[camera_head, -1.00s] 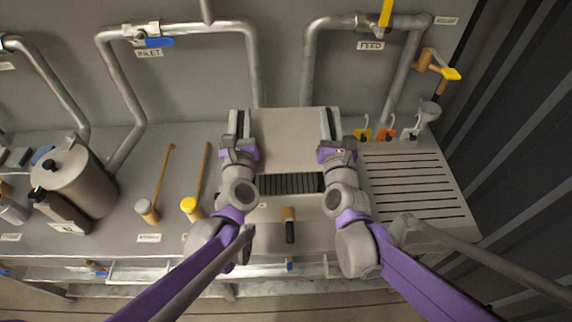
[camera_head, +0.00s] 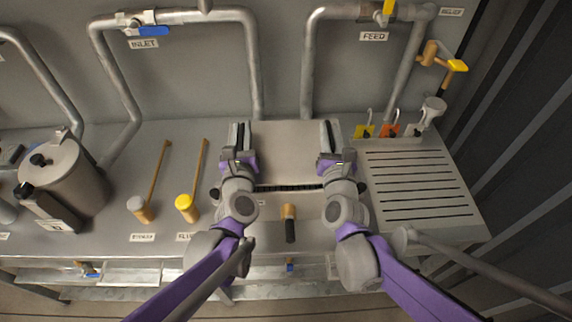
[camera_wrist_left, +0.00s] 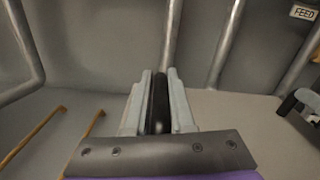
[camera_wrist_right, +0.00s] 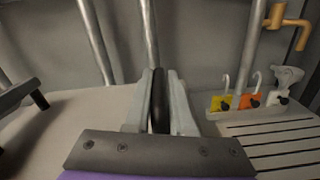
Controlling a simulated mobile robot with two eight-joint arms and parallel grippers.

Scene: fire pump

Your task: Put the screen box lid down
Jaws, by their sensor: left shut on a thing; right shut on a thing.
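The screen box lid (camera_head: 285,148) is a pale grey flat plate with a dark bar handle along each side. My left gripper (camera_head: 238,158) is shut on the left handle; the dark bar (camera_wrist_left: 160,103) shows between its fingers in the left wrist view. My right gripper (camera_head: 332,158) is shut on the right handle, whose dark bar (camera_wrist_right: 158,100) shows between its fingers in the right wrist view. The screen box (camera_head: 270,205) lies below the lid's near edge. Only a thin strip of its dark slotted screen (camera_head: 288,188) shows. Any gap under the lid is hard to judge.
A brush-like tool with a wooden handle (camera_head: 289,222) is on the box front. Two long-handled tools (camera_head: 150,185) and a metal pot (camera_head: 68,175) are at left. A slotted drain board (camera_head: 415,185), tagged hooks (camera_head: 388,130) and a spray bottle (camera_head: 430,112) are at right. Pipes rise behind.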

